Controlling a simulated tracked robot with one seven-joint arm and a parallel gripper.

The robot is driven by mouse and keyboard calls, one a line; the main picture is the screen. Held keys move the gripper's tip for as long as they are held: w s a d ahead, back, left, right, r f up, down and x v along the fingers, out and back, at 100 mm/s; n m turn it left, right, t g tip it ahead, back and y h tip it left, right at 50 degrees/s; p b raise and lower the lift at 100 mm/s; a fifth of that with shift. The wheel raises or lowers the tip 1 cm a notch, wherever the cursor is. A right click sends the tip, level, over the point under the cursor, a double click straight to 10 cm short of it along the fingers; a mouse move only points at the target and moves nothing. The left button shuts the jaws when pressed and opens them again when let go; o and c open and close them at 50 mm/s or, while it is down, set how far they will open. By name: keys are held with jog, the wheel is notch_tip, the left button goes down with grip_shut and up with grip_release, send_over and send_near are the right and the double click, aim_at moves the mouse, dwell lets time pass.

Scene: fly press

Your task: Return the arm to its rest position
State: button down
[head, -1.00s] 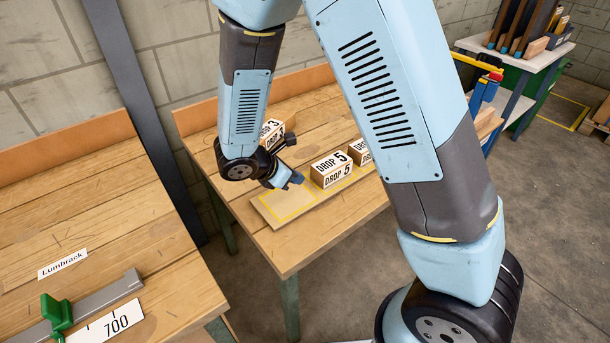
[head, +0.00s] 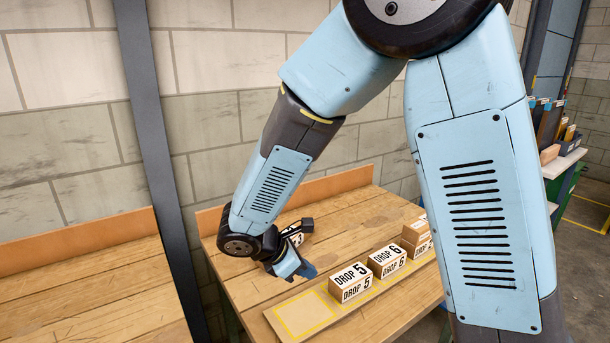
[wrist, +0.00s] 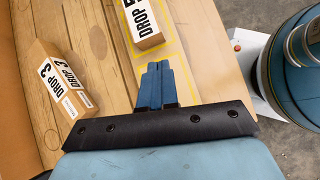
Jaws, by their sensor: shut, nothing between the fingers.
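My gripper (head: 306,273) has blue fingers that are shut with nothing between them. In the head view it hangs above the far wooden table, to the left of the box labelled DROP 5 (head: 350,283). In the wrist view the shut fingers (wrist: 156,70) point toward that DROP 5 box (wrist: 144,22) and look apart from it. A DROP 3 box (wrist: 56,82) lies to the left in the wrist view. It is mostly hidden behind my arm in the head view.
The table (head: 358,216) bears a board with yellow outlines (head: 303,316); its near-left outline is empty. A DROP 6 box (head: 387,260) and more boxes stand to the right. A dark post (head: 157,150) and block wall (head: 215,80) are close behind. A shelf unit stands far right.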

jog(key=s+d+r+m+y, duration=0.2)
jog(key=s+d+r+m, duration=0.2)
jog(key=d+r+m, duration=0.3)
jog(key=s+d+r+m+t+y, duration=0.1)
jog(key=s+d+r+m+y, duration=0.1)
jog(key=s+d+r+m, duration=0.3)
jog(key=s+d+r+m+y, duration=0.3)
jog(key=s+d+r+m, duration=0.1)
jog(key=d+r+m, duration=0.5)
jog(key=shift+s+d+m, duration=0.25)
jog(key=shift+d+m, duration=0.45)
jog(key=shift+d, duration=0.5)
